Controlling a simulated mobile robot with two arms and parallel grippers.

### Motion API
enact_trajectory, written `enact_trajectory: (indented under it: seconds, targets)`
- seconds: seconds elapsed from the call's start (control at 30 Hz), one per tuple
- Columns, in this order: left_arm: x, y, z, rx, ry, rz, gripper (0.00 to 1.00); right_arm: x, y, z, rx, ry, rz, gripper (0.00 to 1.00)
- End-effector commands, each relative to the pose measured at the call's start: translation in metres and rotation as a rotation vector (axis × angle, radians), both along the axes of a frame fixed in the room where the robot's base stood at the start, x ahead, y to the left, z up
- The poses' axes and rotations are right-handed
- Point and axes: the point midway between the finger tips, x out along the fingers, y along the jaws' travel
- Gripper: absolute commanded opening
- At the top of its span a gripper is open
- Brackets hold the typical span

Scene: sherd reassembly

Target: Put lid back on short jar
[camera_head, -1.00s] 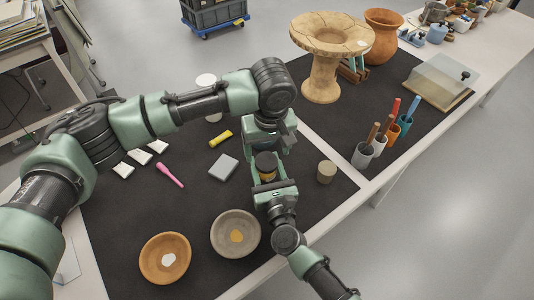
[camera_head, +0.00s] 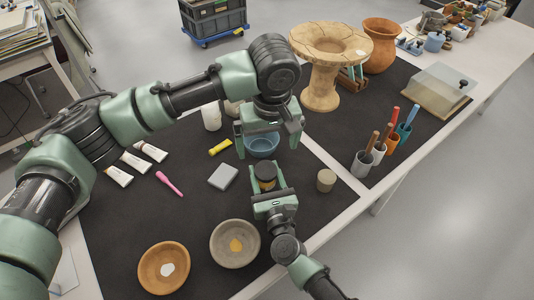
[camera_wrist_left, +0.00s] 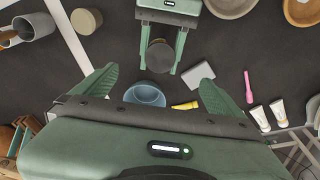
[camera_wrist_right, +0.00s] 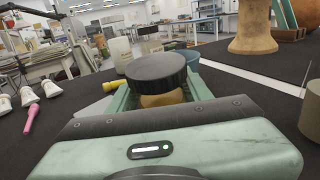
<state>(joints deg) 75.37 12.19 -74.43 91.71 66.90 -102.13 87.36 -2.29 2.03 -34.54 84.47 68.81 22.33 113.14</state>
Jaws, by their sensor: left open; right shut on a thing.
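The short jar (camera_wrist_right: 162,99) is amber and stands upright between the fingers of my right gripper (camera_head: 266,176), which is shut on it. The black ribbed lid (camera_wrist_right: 157,69) sits on top of the jar and looks roughly level. From above, the lid (camera_head: 265,170) covers the jar's mouth; whether it is fully seated I cannot tell. My left gripper (camera_head: 267,140) is open and empty, apart from the jar, over the blue bowl (camera_head: 262,144). The left wrist view shows its spread fingers with the lid (camera_wrist_left: 160,56) beyond them.
A grey block (camera_head: 223,176) lies left of the jar, and a beige cylinder (camera_head: 326,180) stands to the right. A grey bowl (camera_head: 235,244) and an orange bowl (camera_head: 164,267) are near the front. A yellow tube (camera_head: 220,147) lies near the blue bowl. The black mat has free room.

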Motion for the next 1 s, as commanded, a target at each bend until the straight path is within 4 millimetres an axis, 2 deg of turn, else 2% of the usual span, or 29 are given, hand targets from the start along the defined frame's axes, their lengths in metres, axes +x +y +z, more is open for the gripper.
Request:
enact_trajectory:
  seconds: [0.1, 0.3, 0.67, 0.7, 0.77, 1.0]
  targets:
    - [-0.003, -0.001, 0.024, -0.002, -0.001, -0.001, 1.00, 0.000, 0.000, 0.001, 0.000, -0.002, 0.000, 0.00]
    - [-0.007, -0.002, 0.048, 0.000, 0.000, 0.000, 1.00, 0.000, 0.000, 0.001, 0.000, -0.002, 0.000, 0.00]
    - [-0.008, -0.002, 0.053, 0.001, 0.001, 0.000, 1.00, 0.000, 0.000, 0.001, 0.000, -0.002, 0.000, 0.00]
    - [-0.008, -0.002, 0.053, 0.001, 0.001, 0.000, 1.00, 0.000, 0.000, 0.001, 0.000, -0.002, 0.000, 0.58]
    - [-0.008, -0.002, 0.053, 0.001, 0.001, 0.000, 1.00, 0.000, 0.000, 0.001, 0.000, -0.002, 0.000, 0.74]
    - [-0.008, -0.002, 0.053, 0.001, 0.001, 0.000, 1.00, 0.000, 0.000, 0.000, 0.000, -0.001, 0.000, 0.75]
